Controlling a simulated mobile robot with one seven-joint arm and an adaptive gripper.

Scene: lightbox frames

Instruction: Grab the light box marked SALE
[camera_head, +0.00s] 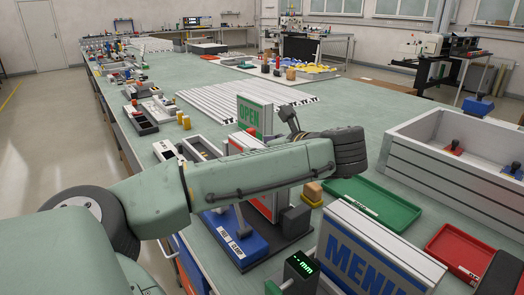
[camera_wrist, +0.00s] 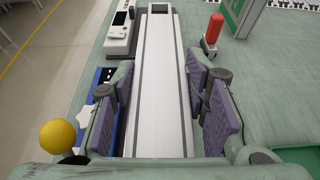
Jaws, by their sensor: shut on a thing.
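A light box with red edges (camera_head: 262,206) stands on the bench, mostly hidden behind my arm in the head view. Its lettering does not show, so I cannot read SALE on it. In the wrist view a long white and grey box top (camera_wrist: 157,60) runs away from me between the finger pads. My gripper (camera_wrist: 160,88) is shut on this box, with one pad on each long side. In the head view my arm hides most of the gripper. A green OPEN light box (camera_head: 254,117) stands behind, and a blue MENU light box (camera_head: 368,255) stands in front at the right.
A blue device (camera_head: 236,240) sits near the held box; a yellow ball knob (camera_wrist: 57,136) is left of my fingers. A red cylinder (camera_wrist: 214,28) stands right of the box. A green tray (camera_head: 372,203), a red tray (camera_head: 465,250) and a grey crate (camera_head: 425,165) fill the right.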

